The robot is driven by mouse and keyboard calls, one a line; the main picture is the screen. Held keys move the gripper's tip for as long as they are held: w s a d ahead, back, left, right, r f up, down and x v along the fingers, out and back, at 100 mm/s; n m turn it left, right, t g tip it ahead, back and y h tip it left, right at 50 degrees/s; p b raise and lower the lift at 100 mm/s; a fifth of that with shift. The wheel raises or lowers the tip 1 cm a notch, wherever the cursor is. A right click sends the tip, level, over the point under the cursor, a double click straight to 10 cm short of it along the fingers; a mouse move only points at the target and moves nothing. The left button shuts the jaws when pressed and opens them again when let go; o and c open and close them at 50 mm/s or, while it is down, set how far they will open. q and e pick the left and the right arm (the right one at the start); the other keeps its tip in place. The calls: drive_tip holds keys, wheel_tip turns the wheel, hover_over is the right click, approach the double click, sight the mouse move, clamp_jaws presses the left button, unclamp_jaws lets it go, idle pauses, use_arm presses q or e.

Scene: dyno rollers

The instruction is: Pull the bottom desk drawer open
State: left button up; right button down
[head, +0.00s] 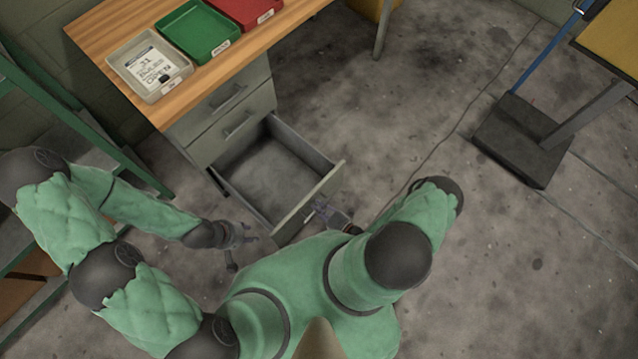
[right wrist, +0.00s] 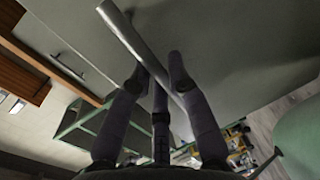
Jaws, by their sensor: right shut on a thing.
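The desk's bottom drawer (head: 270,182) is pulled well out in the head view, and its bare grey inside shows. Its front panel (head: 296,216) faces me. My right gripper (head: 322,206) is at the outer side of that panel. In the right wrist view its fingers (right wrist: 156,78) are shut on the drawer handle (right wrist: 135,42), a grey bar running slantwise between them. The grey-green drawer front (right wrist: 230,45) fills the background there. My left gripper (head: 251,232) is empty and looks open, low in front of the drawer's left side and apart from it.
Two upper drawers (head: 222,103) are shut. The wooden desktop (head: 100,35) holds a grey tray with a card (head: 150,85), a green tray (head: 198,35) and a red tray (head: 250,8). A green rack (head: 90,130) stands at left. The floor right of the drawer is clear.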

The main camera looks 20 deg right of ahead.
drive_tip(key=c, duration=1.1)
unclamp_jaws()
drive_tip(key=shift+c, duration=0.2)
drive_tip(key=v, duration=1.2)
